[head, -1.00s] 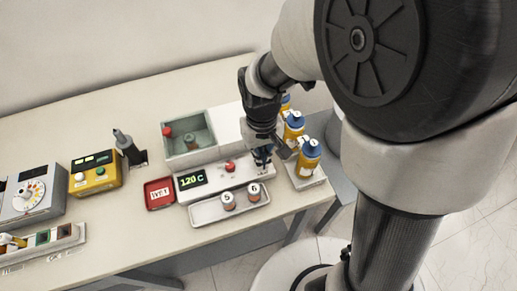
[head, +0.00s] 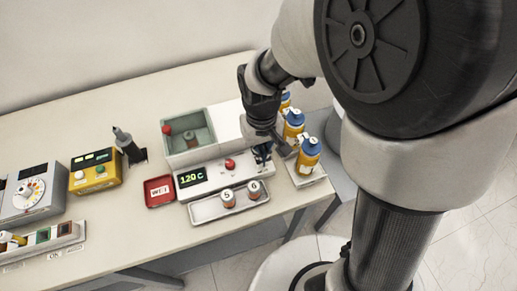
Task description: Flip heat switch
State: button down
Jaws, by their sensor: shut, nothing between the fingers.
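The heater panel (head: 212,180) is a pale box with a green "120 C" display (head: 192,178) and a red knob or button (head: 230,164) on top. My gripper (head: 264,160) is shut and empty, pointing down at the right end of this panel. The heat switch cannot be made out; that end of the panel is partly hidden by my gripper. Whether the fingertips touch the panel cannot be told.
A tray (head: 206,216) with two cans marked 5 and 6 lies in front. Blue-capped yellow bottles (head: 308,157) stand close right of my gripper. A green-lined basin (head: 206,146) is behind. A red tray (head: 159,191) and yellow box (head: 95,172) are left.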

jog(key=shift+f+b, duration=0.8)
jog(key=shift+f, duration=0.3)
dwell(0.6)
jog(key=shift+r, duration=0.1)
notch_tip(320, 180, up, 7)
jog(key=p, duration=0.6)
dwell(0.5)
jog(key=s+d+r+m+t, duration=0.1)
jog(key=s+d+r+t, duration=0.1)
jog(key=s+d+r, duration=0.3)
jog(key=s+d+r+m+t, duration=0.2)
jog(key=s+d+r, duration=0.4)
jog(key=r, duration=0.5)
jog(key=s, duration=0.2)
jog(key=shift+s+r+t, duration=0.3)
jog(key=shift+r, duration=0.05)
